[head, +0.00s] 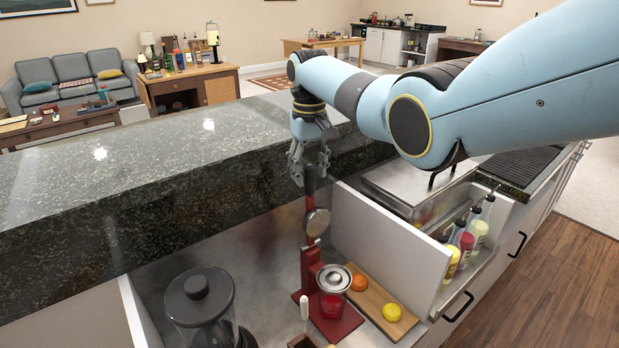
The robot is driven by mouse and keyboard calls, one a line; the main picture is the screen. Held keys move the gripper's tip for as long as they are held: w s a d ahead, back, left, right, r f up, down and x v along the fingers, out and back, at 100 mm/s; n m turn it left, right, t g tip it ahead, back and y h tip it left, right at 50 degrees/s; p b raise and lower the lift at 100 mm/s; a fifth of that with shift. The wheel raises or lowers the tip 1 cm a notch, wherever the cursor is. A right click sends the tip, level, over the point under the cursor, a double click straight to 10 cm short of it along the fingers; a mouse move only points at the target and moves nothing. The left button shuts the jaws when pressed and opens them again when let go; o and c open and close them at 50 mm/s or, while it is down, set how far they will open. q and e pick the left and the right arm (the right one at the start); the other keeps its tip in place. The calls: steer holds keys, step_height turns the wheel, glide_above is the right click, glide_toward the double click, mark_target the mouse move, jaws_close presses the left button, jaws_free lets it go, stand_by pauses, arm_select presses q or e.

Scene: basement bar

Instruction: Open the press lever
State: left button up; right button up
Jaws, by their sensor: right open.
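A red citrus press (313,280) stands on the lower counter, with a metal cup (333,278) over a red vessel on its base. Its press lever (310,208) points up above the press, with a rounded metal presser (317,222) at its side. My right gripper (309,178) is open and points down at the upper part of the lever, which shows between or just behind its fingers. I cannot tell whether the fingers touch the lever. My left gripper is not in view.
A raised dark stone bar top (150,185) runs behind the press. A white panel (385,245) stands to its right. A wooden board (375,305) holds an orange and a lemon. A dark-lidded blender jar (200,300) stands left. Bottles (465,240) line the right side.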

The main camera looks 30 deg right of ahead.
step_height(320, 180, up, 10)
steer(key=shift+f, duration=0.15)
steer(key=shift+f, duration=0.1)
stand_by(0.4)
steer(key=s+a+f+g+b, duration=0.1)
steer(key=s+f+g+b, duration=0.1)
steer(key=s+f, duration=0.8)
steer(key=s+f+g+b, duration=0.1)
steer(key=s+f+b, duration=0.35)
steer(key=f, duration=1.05)
steer(key=s+a+f+g+b, duration=0.1)
steer(key=s+f+g, duration=0.1)
steer(key=s+f, duration=0.9)
steer(key=s+a+f+n+t+b, duration=0.1)
steer(key=s+f+b, duration=0.3)
steer(key=s+f, duration=1.35)
steer(key=s+a+f+t+b, duration=0.15)
steer(key=s+f+b, duration=0.25)
steer(key=s+f, duration=1.35)
steer(key=r+t, duration=0.1)
steer(key=w+r+t, duration=0.1)
steer(key=t, duration=0.1)
steer(key=shift+w+r+n+h, duration=0.25)
steer(key=shift+r+n+h, duration=0.15)
steer(key=shift+w, duration=0.3)
steer(key=shift+c, duration=0.3)
